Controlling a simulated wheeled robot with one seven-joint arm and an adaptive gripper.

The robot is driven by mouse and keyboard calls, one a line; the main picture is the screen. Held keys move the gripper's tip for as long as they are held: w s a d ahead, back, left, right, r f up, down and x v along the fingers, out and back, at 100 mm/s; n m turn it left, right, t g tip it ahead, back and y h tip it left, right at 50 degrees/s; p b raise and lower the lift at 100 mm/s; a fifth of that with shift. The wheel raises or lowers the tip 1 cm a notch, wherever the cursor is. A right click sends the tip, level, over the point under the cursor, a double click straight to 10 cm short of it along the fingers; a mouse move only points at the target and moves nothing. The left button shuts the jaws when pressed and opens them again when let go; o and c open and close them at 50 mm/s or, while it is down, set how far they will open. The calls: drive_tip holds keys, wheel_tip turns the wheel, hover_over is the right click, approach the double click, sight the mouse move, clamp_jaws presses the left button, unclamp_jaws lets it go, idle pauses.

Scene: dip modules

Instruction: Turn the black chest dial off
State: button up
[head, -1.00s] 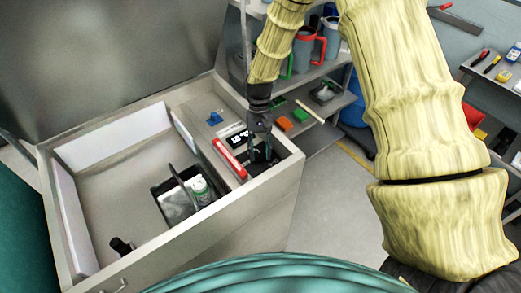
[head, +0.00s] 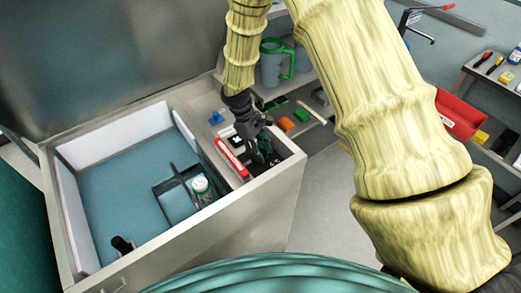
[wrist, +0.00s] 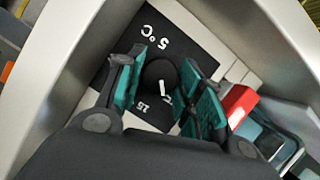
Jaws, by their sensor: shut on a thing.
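The chest dial is a round black knob (wrist: 160,77) with a white pointer mark, in the wrist view. It sits on a black plate (wrist: 150,40) with white lettering that reads 5 °C and 15. My gripper (wrist: 163,85) has its green pads on either side of the knob and is shut on it. The pointer slants towards the lower part of the plate. In the head view my gripper (head: 262,150) reaches down into the right compartment of the open chest (head: 262,196) and hides most of the dial.
A red bar with white lettering (head: 230,158) lies beside my gripper, with a blue piece (head: 216,118) further back. A black basket (head: 178,188) holding a white bottle (head: 201,187) is in the main compartment. Shelves with mugs (head: 270,62) stand behind the chest.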

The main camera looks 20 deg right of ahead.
drive_tip(key=n+t+h, duration=0.1)
drive_tip(key=n, duration=0.3)
drive_tip(key=shift+s+n, duration=0.1)
drive_tip(key=shift+n, duration=0.2)
drive_tip(key=shift+t, duration=0.3)
drive_tip(key=o, duration=1)
drive_tip(key=v, duration=1.2)
